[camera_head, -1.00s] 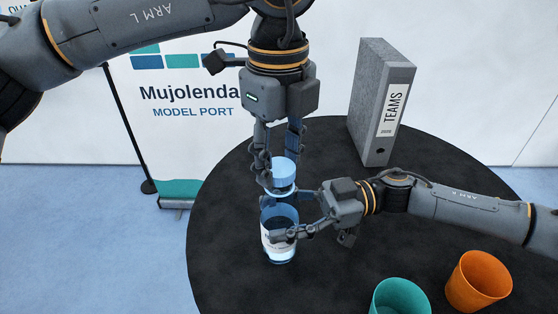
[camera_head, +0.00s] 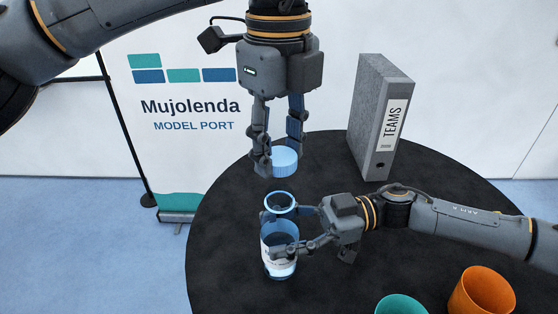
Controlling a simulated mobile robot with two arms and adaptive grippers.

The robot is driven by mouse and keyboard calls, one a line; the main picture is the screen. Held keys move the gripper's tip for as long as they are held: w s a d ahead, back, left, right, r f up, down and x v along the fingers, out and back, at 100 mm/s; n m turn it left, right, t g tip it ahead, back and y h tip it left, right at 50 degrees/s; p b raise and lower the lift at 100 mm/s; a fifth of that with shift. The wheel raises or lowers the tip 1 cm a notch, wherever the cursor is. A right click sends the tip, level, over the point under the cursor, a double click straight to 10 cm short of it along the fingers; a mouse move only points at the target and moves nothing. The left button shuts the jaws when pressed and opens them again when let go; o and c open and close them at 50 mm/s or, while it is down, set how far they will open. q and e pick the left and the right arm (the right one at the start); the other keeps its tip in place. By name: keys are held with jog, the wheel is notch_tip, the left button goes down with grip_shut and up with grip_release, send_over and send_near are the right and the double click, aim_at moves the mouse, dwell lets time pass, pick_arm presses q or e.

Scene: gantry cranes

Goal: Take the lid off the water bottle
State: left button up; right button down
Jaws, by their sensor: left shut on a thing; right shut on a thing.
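The water bottle (camera_head: 280,268) is translucent blue with a white label and stands on the round black table. Its open neck ring (camera_head: 280,202) shows at the top. My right gripper (camera_head: 280,244) comes in from the right and is shut around the bottle's body, covering part of the label. The light blue lid (camera_head: 285,161) is apart from the bottle, straight above its mouth with a clear gap. My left gripper (camera_head: 277,157) points down from above and is shut on the lid.
A grey binder (camera_head: 370,120) labelled TEAMS stands at the back right of the black table (camera_head: 225,240). A teal cup (camera_head: 402,305) and an orange cup (camera_head: 482,292) are at the front right. A banner (camera_head: 185,110) stands behind. The table's left part is clear.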

jog(key=shift+c, duration=1.8)
grip_release()
